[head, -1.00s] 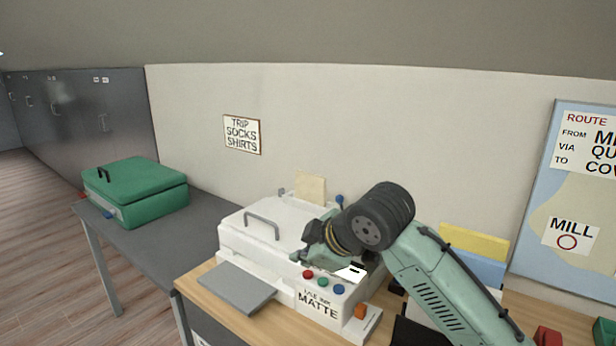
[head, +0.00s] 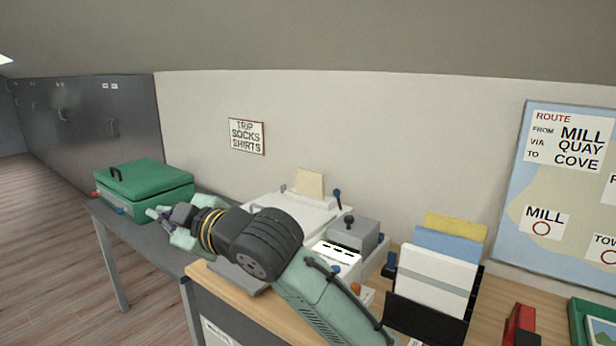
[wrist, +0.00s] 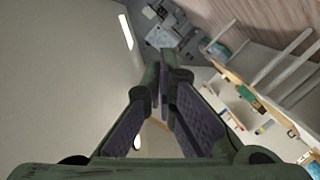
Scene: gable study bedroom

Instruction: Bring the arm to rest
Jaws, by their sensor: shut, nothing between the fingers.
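My arm reaches up from the lower middle of the head view and bends left over the desk. My gripper (head: 160,215) points left, in front of the green case (head: 148,188) on the grey side table. In the wrist view my gripper (wrist: 166,62) has its fingertips together, with nothing between them. Beyond the fingertips the wrist view shows a tilted view of the room, with wall, floor and shelving. The arm hides part of the white machine (head: 266,212) on the wooden desk.
Folders and cards (head: 438,268) stand in a holder on the desk. A red object (head: 520,325) and a green-framed picture (head: 592,325) lie at the right. A route board (head: 570,190) hangs on the wall. Open floor (head: 50,220) lies at the left.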

